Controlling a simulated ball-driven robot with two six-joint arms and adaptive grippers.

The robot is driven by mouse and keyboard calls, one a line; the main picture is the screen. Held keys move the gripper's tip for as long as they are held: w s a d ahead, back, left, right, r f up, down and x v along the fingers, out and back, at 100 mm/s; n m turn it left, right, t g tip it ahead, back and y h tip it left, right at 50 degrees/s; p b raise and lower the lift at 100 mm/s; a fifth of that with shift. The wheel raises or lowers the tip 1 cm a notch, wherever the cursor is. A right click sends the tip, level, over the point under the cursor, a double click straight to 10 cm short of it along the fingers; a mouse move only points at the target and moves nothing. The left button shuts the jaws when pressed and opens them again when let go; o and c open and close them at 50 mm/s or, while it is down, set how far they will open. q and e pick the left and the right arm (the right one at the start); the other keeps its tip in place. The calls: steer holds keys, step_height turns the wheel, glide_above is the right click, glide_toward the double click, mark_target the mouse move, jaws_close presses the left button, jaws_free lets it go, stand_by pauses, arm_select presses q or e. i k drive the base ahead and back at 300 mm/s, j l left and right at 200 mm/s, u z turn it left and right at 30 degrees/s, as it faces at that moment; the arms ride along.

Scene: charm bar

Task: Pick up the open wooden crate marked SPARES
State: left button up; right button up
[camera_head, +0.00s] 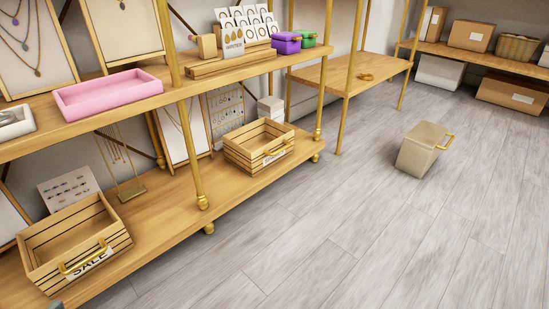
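Two open slatted wooden crates with gold front handles stand on the lower shelf at left. The nearer crate (110,238) has a front label that reads SALE. The farther crate (230,151) stands near the shelf's right end; its white label, partly behind the handle, is too small to read, so I cannot confirm that it says SPARES. Both crates sit upright and look empty from here. Neither of my grippers shows clearly in this view.
The lower shelf (165,205) has bare wood between the crates, with a gold post (194,150) in front. The upper shelf (130,112) overhangs it, holding a pink tray (108,92). A beige bin (421,150) stands on the grey floor (330,230), otherwise clear.

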mark_target(253, 148)
steer(key=i+l, duration=0.15)
steer(key=i, duration=0.3)
steer(key=i+l, duration=0.1)
steer(key=i, duration=0.3)
